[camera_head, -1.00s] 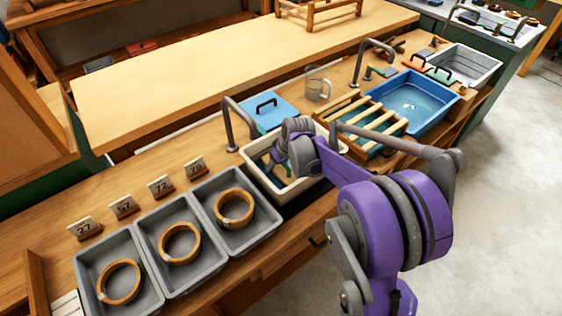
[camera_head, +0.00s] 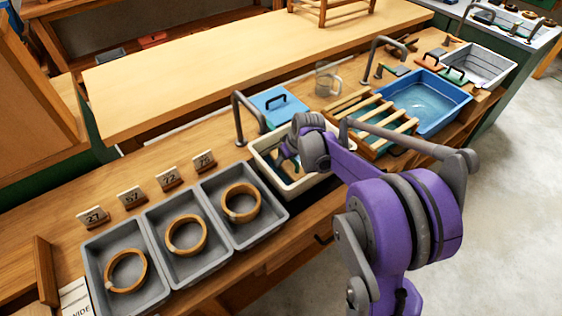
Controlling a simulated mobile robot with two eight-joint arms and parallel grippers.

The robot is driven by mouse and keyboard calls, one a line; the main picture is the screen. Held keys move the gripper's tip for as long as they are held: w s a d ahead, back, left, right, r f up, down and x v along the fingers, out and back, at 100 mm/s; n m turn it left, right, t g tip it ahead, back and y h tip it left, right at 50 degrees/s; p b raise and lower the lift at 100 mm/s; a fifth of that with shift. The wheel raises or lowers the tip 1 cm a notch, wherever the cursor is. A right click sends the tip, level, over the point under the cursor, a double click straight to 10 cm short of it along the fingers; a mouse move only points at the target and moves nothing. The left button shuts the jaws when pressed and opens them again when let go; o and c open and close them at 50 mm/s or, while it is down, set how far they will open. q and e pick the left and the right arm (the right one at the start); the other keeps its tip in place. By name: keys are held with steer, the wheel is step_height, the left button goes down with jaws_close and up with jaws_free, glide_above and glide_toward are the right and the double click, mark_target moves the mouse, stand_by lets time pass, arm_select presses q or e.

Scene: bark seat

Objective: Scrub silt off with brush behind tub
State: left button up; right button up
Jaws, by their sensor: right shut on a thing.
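My right gripper (camera_head: 284,156) reaches down into the cream tub (camera_head: 257,163). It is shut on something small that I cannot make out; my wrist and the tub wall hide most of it. Teal and brown patches show inside the tub. A blue tub (camera_head: 464,98) of water stands further right, with a slatted wooden rack (camera_head: 362,112) between the two tubs. Behind the blue tub lie small brush-like blocks, one green (camera_head: 397,71) and one orange (camera_head: 428,63). I cannot tell which is the brush. My left gripper is out of view.
Three grey trays (camera_head: 97,247), each with a wooden ring, stand at the left with number cards behind. A blue lidded box (camera_head: 275,101), a clear jug (camera_head: 326,80) and curved taps (camera_head: 238,112) stand behind the tubs. The long rear table (camera_head: 230,70) is mostly clear.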

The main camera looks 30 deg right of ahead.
steer(key=shift+w+d+f, duration=0.1)
steer(key=shift+d+f, duration=0.05)
steer(key=shift+d, duration=3.55)
steer(key=shift+s+r, duration=0.2)
steer(key=shift+s, duration=0.2)
steer(key=shift+s+a+f, duration=0.15)
steer(key=shift+a, duration=1.7)
steer(key=shift+s+a, duration=0.1)
steer(key=shift+a, duration=1.7)
steer(key=shift+s+a, duration=0.15)
steer(key=shift+a, duration=0.75)
steer(key=shift+s+a, duration=0.1)
steer(key=shift+a, duration=0.75)
steer(key=shift+d, duration=0.1)
steer(key=shift+d, duration=0.1)
